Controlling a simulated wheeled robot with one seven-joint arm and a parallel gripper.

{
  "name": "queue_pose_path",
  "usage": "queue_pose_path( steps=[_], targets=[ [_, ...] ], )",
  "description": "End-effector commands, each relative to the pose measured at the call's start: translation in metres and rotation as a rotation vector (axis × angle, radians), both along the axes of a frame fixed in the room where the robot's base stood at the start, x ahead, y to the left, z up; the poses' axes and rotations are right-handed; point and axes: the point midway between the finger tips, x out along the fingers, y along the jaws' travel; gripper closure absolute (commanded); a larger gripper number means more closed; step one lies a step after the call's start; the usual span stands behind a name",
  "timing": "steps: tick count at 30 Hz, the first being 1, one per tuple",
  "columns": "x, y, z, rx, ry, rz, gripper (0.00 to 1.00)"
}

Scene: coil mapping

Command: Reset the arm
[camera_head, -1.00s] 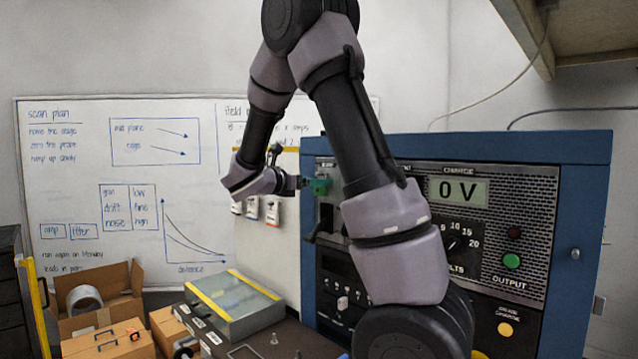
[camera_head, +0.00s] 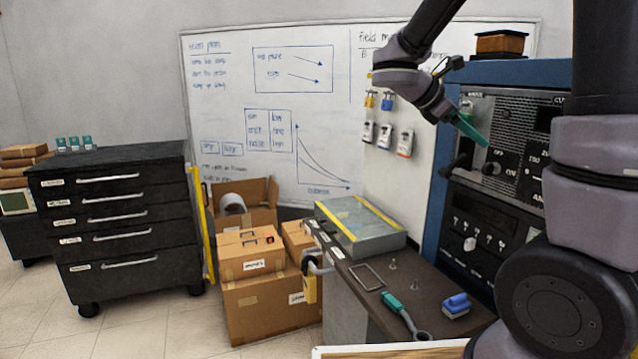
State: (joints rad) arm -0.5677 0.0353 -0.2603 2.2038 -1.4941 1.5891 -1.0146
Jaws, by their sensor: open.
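My arm comes in from the right edge and the top of the head view. My gripper (camera_head: 466,128) is at the upper right, in front of the blue power supply cabinet (camera_head: 440,195), near its front panel. Green finger parts show at its end, angled down and to the right. It appears open, with nothing seen between the fingers. The panel's dark OFF/ON switch (camera_head: 491,166) is just below the fingertips. I cannot tell whether they touch it. My own arm links hide the right part of the panel.
A dark bench (camera_head: 427,283) holds a grey-green case (camera_head: 360,228), a green-handled tool (camera_head: 398,310) and a blue block (camera_head: 456,305). Cardboard boxes (camera_head: 262,305) stand left of it, then a black drawer cabinet (camera_head: 115,225). Padlocks and tags hang on a board (camera_head: 385,128). Floor at lower left is clear.

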Motion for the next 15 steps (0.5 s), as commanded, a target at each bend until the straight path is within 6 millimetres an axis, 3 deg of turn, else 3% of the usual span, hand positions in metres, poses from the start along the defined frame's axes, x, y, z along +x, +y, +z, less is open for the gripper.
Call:
queue_pose_path(
  steps=[1,6,9,15],
  targets=[
    [-0.024,-0.006,-0.004,0.135,-0.078,-0.094,0.10],
    [-0.084,0.011,-0.018,0.565,-0.350,-0.427,0.10],
    [-0.109,0.032,-0.017,0.802,-0.520,-0.640,0.10],
    [-0.137,0.078,0.005,1.219,-0.832,-1.051,0.10]
  ],
)
